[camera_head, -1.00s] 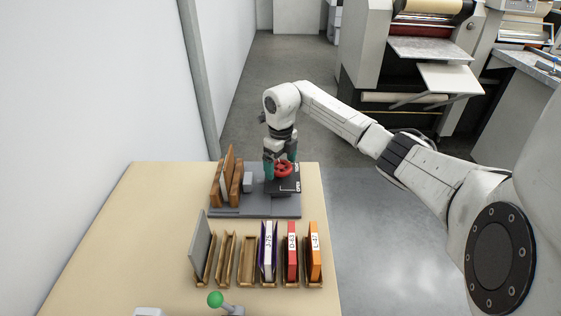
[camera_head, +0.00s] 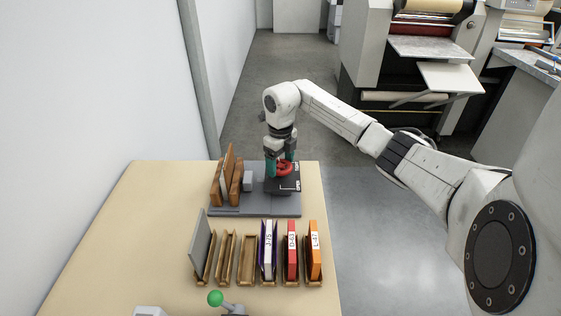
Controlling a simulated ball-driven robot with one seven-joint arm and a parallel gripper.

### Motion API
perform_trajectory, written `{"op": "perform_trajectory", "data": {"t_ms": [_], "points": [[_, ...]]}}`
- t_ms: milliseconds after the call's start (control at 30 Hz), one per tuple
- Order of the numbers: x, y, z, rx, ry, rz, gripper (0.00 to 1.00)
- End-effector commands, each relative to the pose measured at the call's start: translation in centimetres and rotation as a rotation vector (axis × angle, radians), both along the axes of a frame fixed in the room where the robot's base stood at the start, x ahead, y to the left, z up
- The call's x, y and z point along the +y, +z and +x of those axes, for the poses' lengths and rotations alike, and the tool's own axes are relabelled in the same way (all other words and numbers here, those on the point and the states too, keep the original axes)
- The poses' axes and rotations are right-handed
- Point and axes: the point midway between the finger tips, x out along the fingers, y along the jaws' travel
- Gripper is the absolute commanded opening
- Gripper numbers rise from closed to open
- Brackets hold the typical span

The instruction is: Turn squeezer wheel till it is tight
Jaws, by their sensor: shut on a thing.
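The red squeezer wheel (camera_head: 284,170) sits above a dark block with white markings, at the right end of a grey squeezer base (camera_head: 235,209) on the table. My gripper (camera_head: 280,166) points down at the wheel, with its teal fingers on either side of it. It is shut on the wheel. Part of the wheel is hidden by the fingers. Brown wooden boards (camera_head: 228,172) stand upright at the left end of the base, beside a small grey block (camera_head: 248,181).
In front, a row of wooden holders (camera_head: 226,262) holds a purple-and-white book (camera_head: 268,255), a red book (camera_head: 292,240) and an orange book (camera_head: 314,240). A grey panel (camera_head: 201,240) leans at the row's left. A green-knobbed lever (camera_head: 215,298) stands at the near edge. The table's left side is clear.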

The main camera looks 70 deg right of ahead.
Motion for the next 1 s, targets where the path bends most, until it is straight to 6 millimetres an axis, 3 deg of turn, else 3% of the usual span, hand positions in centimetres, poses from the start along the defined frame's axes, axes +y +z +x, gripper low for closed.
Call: {"op": "perform_trajectory", "data": {"t_ms": [967, 1000], "points": [[-0.06, 0.08, 0.00, -0.001, -0.001, -0.001, 0.48], [-0.06, 0.08, 0.00, -0.001, -0.001, -0.001, 0.81]]}}
